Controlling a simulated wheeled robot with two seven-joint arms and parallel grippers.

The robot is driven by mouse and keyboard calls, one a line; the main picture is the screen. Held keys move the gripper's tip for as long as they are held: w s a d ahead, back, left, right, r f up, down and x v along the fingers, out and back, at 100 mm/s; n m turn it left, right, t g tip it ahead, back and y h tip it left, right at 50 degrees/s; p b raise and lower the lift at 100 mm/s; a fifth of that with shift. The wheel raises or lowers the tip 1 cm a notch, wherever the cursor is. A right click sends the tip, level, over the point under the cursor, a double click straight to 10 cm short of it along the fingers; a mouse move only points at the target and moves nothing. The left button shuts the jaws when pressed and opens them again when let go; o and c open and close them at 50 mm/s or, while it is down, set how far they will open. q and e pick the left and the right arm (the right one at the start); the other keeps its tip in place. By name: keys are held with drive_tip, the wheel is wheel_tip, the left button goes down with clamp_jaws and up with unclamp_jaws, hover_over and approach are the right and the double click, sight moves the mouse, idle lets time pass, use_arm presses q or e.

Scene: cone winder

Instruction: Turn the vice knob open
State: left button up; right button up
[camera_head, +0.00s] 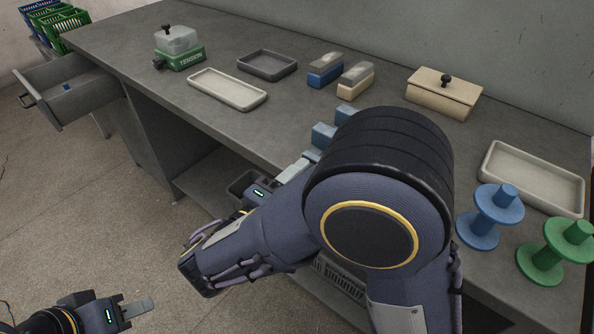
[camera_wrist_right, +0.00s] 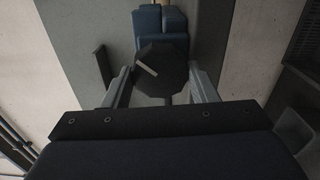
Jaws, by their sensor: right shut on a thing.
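The blue vice (camera_head: 322,135) stands near the front edge of the workbench, partly hidden behind my right arm in the head view. It also shows at the top of the right wrist view (camera_wrist_right: 160,20). Its dark, faceted knob (camera_wrist_right: 161,70) has a pale line on its face. My right gripper (camera_wrist_right: 163,82) has one finger on each side of the knob and is shut on it. The head view hides the knob. My left gripper (camera_head: 138,308) is at the bottom left, over the floor, away from the bench; its finger gap does not show clearly.
The grey workbench (camera_head: 120,50) holds a green tension box (camera_head: 180,55), a pale tray (camera_head: 228,90), a dark tray (camera_head: 267,65), small blocks (camera_head: 325,70), a lidded beige box (camera_head: 443,92), a blue spool (camera_head: 490,215) and a green spool (camera_head: 555,250). A drawer (camera_head: 70,90) stands open at left.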

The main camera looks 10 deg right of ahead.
drive_tip(key=shift+n+p, duration=2.5)
drive_tip(key=shift+n, duration=0.6)
drive_tip(key=shift+f, duration=0.15)
drive_tip(key=o, duration=1)
drive_tip(key=shift+a, duration=0.1)
drive_tip(key=v, duration=0.7)
drive_tip(key=shift+s+a, duration=0.3)
